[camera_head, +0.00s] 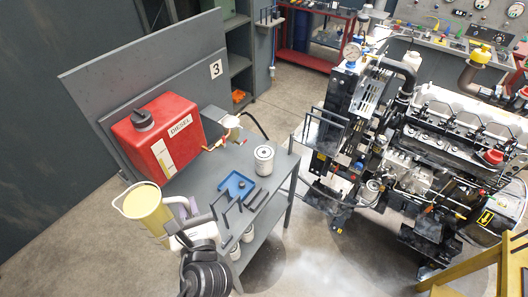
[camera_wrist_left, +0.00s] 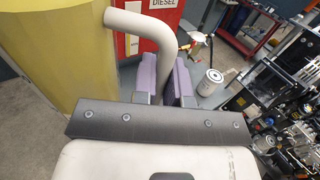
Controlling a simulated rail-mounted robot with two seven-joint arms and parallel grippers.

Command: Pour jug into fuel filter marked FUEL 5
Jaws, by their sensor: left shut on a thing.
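A translucent jug with yellow liquid (camera_head: 148,210) hangs off the near left end of the grey bench, roughly upright. My left gripper (camera_head: 187,207) is shut on its pale handle; the purple fingers (camera_wrist_left: 166,80) close around the handle (camera_wrist_left: 150,24) in the left wrist view, beside the jug's yellow body (camera_wrist_left: 55,60). A white fuel filter (camera_head: 264,160) stands upright on the bench top, to the right of the jug and apart from it. It also shows in the left wrist view (camera_wrist_left: 211,83). Its marking is too small to read. My right gripper is not in view.
A red diesel tank (camera_head: 155,138) stands on the bench at the back left. A blue tray (camera_head: 237,186) with a small dark part lies nearer than the filter. Dark bars (camera_head: 240,212) rise at the bench's front. More white canisters (camera_head: 247,233) sit below. An engine (camera_head: 420,150) stands right.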

